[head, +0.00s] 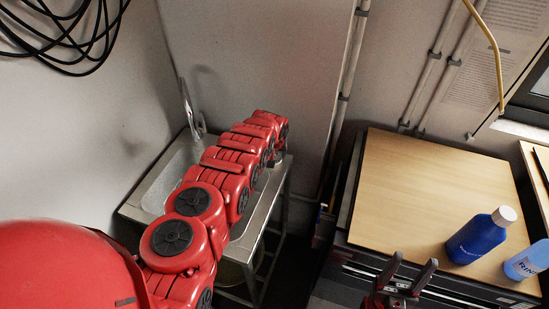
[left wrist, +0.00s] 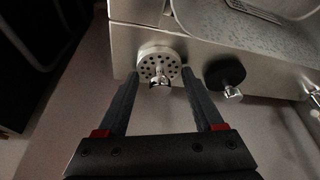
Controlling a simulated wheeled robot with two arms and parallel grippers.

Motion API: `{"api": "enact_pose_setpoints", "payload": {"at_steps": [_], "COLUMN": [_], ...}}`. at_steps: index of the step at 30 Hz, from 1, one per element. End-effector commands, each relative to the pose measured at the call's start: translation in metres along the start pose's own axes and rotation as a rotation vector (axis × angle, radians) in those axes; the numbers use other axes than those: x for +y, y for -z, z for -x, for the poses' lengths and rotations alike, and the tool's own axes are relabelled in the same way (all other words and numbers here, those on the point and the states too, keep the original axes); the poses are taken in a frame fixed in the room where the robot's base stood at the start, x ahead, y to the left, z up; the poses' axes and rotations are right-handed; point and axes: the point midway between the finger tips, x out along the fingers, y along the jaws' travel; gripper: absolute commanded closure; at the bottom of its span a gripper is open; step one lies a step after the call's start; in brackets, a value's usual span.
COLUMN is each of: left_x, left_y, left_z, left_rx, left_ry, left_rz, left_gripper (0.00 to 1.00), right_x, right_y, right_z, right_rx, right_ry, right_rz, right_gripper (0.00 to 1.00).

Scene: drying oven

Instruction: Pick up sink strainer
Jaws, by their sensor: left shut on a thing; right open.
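The sink strainer (left wrist: 157,59) is a round metal disc with small holes and a shiny knob. It shows in the left wrist view between the fingertips of my left gripper (left wrist: 160,75), which is shut on it. The strainer is at the edge of the metal sink counter; I cannot tell whether it touches the surface. In the head view my left arm reaches over the sink (head: 158,190) and hides the strainer and most of the left gripper. My right gripper (head: 402,275) is open and empty, in front of the wooden-topped cabinet.
A black stopper (left wrist: 224,72) with a metal knob sits right of the strainer. The faucet (head: 190,108) stands at the back of the sink. A dark blue bottle (head: 480,238) and a light blue bottle (head: 527,262) stand on the wooden top (head: 420,190), which is otherwise clear.

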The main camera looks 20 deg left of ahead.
Motion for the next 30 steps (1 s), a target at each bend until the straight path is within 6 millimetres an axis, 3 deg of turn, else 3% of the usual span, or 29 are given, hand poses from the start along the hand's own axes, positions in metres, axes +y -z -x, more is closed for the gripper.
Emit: {"api": "enact_pose_setpoints", "payload": {"at_steps": [1, 3, 11, 17, 21, 30], "left_x": [0.0, 0.0, 0.0, 0.0, 0.001, 0.008], "left_y": [0.0, 0.0, 0.001, 0.008, 0.022, -0.025], "left_z": [0.0, 0.0, 0.002, 0.018, 0.047, 0.068], "left_rx": [0.0, 0.001, 0.001, 0.001, 0.006, -0.007], "left_ry": [0.0, 0.0, 0.0, 0.0, -0.001, 0.003], "left_rz": [0.0, 0.0, 0.0, 0.0, -0.001, -0.003], "left_gripper": [0.77, 0.87, 0.88, 0.88, 0.88, 0.88], "right_x": [0.0, 0.0, 0.0, 0.001, 0.002, 0.006], "right_y": [0.0, 0.0, 0.0, 0.003, 0.007, 0.021], "right_z": [0.0, 0.0, -0.002, -0.016, -0.041, -0.123], "right_rx": [0.0, 0.0, 0.0, 0.0, 0.0, 0.0], "right_ry": [0.0, 0.0, 0.0, 0.0, 0.0, 0.0], "right_rz": [0.0, 0.0, 0.0, 0.0, 0.0, 0.0], "right_gripper": [0.41, 0.41, 0.41, 0.41, 0.41, 0.41]}}
